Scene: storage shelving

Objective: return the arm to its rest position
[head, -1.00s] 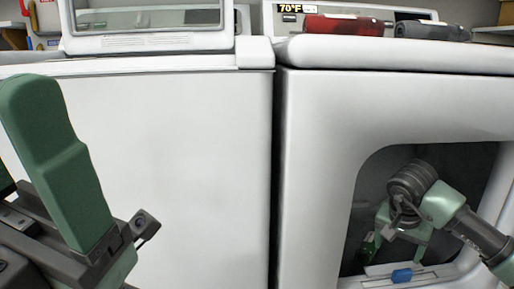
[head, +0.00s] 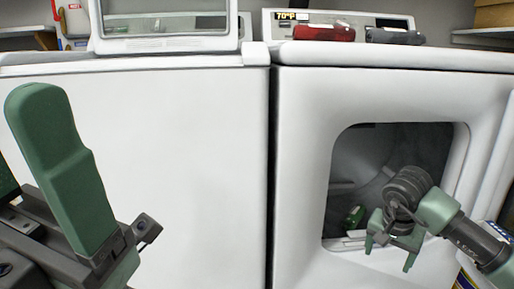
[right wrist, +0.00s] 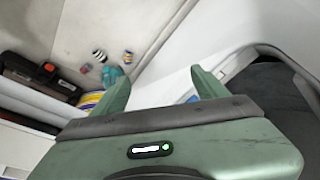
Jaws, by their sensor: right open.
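My right gripper (head: 392,254) is in front of the lower edge of the dryer opening (head: 341,150), its two green fingers spread apart. In the right wrist view the same gripper (right wrist: 160,82) has a wide gap between its fingers, with nothing held. Its arm comes in from the lower right. A small green object (head: 353,217) lies inside the opening, left of the gripper. My left gripper (head: 68,175) shows large at the left edge, in front of the white washer; its fingertips are not clear enough to judge the gap.
The white washer (head: 150,150) stands left of the white dryer (head: 300,120), with a narrow dark gap between them. A red roll (head: 324,32) and a dark grey roll (head: 394,36) lie on top of the dryer. Several small items (right wrist: 97,57) lie on the floor in the right wrist view.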

